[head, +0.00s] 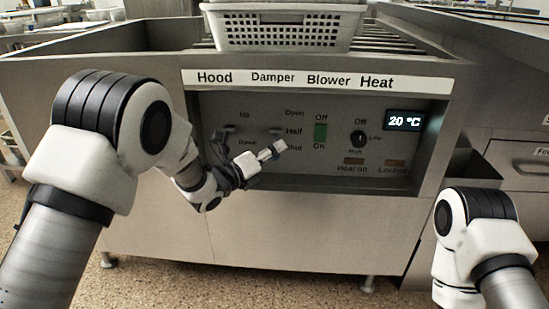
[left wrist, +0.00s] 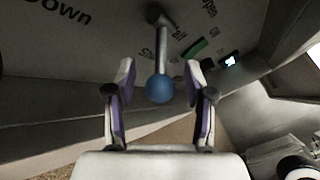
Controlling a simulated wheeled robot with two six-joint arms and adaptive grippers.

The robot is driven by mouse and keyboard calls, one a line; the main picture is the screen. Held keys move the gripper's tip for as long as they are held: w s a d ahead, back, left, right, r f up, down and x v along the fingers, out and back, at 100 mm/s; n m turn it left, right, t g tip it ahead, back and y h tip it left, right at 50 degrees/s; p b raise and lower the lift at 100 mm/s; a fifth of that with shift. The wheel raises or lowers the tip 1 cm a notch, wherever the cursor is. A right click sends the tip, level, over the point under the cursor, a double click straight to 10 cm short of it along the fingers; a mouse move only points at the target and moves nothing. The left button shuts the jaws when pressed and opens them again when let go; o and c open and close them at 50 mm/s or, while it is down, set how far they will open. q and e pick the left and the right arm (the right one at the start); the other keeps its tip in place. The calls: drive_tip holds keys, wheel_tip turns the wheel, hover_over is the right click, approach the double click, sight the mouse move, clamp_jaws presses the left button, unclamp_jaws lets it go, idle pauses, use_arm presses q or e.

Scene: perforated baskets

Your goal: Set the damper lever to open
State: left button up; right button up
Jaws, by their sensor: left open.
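The damper lever (left wrist: 162,55) is a grey rod with a blue ball knob (left wrist: 159,88) on its end. In the left wrist view the knob sits between the two spread fingers of my left gripper (left wrist: 160,72), with a visible gap on each side. In the head view my left gripper (head: 277,150) is at the panel, below the lever's pivot (head: 274,131) and near the Shut label, and it mostly covers the knob. The lever appears to point down toward Shut. Only part of my right arm shows; its gripper is out of view.
The hood lever (head: 228,129) stands just left of the damper lever. A green blower switch (head: 320,132), a black heat knob (head: 358,139) and a 20 °C display (head: 404,120) are to the right. A white perforated basket (head: 284,28) sits on top of the machine.

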sight(274, 140)
use_arm(q)
drive_tip(key=shift+x, duration=0.75)
clamp_jaws()
drive_tip(key=shift+r, duration=0.1)
drive_tip(key=shift+s+r+p, duration=0.1)
drive_tip(key=shift+r+p, duration=0.15)
drive_tip(key=shift+p, duration=0.35)
drive_tip(key=r+n+g+p, duration=0.1)
drive_tip(key=p, duration=0.4)
drive_tip(key=r+n+g+y+p, duration=0.1)
drive_tip(key=g+p, duration=0.1)
drive_tip(key=p, duration=0.3)
drive_tip(key=r+n+g+y+p, duration=0.1)
drive_tip(key=p, duration=0.4)
drive_tip(key=shift+s+g+p, duration=0.25)
drive_tip(key=shift+g+p, duration=0.05)
drive_tip(key=shift+f+n+g+p, duration=0.15)
drive_tip(key=shift+n+g+p, duration=0.2)
drive_tip(key=shift+p, duration=0.35)
